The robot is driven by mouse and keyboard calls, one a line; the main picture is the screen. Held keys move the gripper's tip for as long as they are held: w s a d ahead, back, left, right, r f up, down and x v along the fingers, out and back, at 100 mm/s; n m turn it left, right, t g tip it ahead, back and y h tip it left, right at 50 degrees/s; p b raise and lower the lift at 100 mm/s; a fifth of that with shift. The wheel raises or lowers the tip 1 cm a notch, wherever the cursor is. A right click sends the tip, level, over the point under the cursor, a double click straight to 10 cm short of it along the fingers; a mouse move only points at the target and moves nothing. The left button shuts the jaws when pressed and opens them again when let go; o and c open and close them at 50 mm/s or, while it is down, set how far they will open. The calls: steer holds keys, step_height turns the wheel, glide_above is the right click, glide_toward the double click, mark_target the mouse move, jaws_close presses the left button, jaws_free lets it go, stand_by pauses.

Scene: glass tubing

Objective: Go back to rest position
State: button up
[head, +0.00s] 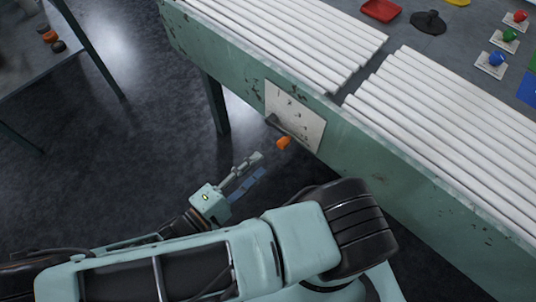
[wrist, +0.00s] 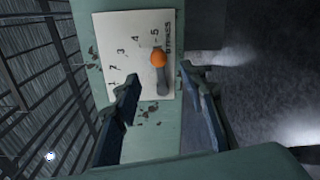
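My gripper (head: 251,172) is held in front of the green bench side, with a visible gap between the fingers. It also shows in the wrist view (wrist: 165,95), where the two fingers stand apart with nothing between them. A lever with an orange knob (head: 283,142) sticks out from a white plate (head: 308,127) on the bench side. In the wrist view the orange knob (wrist: 158,60) is near the number 5 on the numbered plate (wrist: 122,30). The gripper is apart from the knob.
White tubes (head: 450,125) lie in rows on the bench top. A red tray (head: 381,10), a black object (head: 428,22) and red, green and blue buttons (head: 496,59) are at the back right. Another table (head: 45,75) stands at the left. The floor (head: 140,150) between is clear.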

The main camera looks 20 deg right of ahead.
steer(key=shift+v, duration=0.85)
